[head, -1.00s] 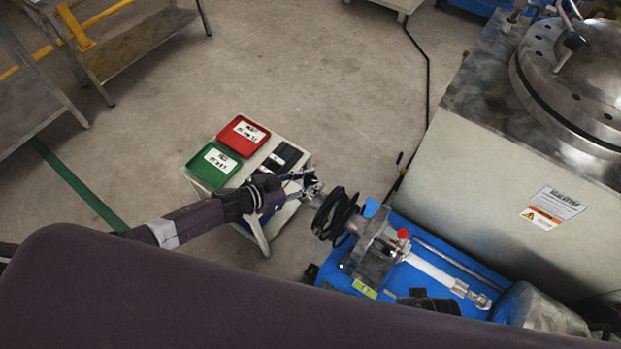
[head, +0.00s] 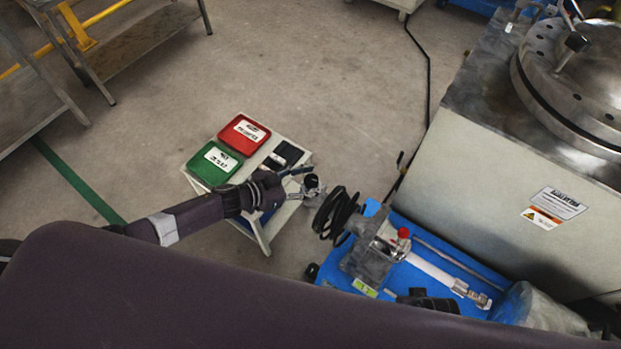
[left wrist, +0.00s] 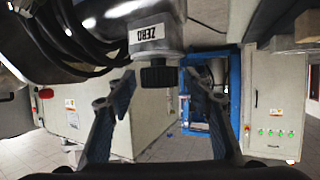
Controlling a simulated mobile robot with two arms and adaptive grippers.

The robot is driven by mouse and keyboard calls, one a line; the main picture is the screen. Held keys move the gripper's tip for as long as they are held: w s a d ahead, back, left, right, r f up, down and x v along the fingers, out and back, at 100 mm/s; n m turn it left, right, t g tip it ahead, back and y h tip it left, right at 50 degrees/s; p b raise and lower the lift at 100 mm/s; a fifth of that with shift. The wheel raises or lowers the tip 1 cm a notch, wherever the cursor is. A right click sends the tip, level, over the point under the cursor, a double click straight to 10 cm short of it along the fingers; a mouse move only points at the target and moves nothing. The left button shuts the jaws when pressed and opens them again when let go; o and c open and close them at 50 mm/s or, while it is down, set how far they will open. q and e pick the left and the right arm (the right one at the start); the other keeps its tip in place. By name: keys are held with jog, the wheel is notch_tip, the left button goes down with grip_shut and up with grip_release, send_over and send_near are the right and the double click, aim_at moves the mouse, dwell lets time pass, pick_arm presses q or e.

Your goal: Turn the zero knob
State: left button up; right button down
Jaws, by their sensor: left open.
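The zero knob (left wrist: 159,76) is a black ribbed knob under a grey metal housing with a white label reading ZERO (left wrist: 146,33) in the left wrist view. My left gripper (left wrist: 160,88) is open, with one finger on either side of the knob and a gap visible on both sides. Whether the knob lies at fingertip depth is hard to tell. In the head view my left gripper (head: 304,184) is left of the machine's black coiled hoses (head: 337,214); the knob cannot be made out there.
A blue-based machine (head: 440,292) stands to the right of the gripper. A small white table (head: 262,228) with a green tray (head: 213,163) and a red tray (head: 244,134) stands beside my left arm. A large grey cabinet (head: 480,205) is at the right. Open floor lies behind.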

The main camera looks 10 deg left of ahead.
pick_arm(q)
jog(key=v, duration=1.2)
jog(key=shift+w+d, duration=0.1)
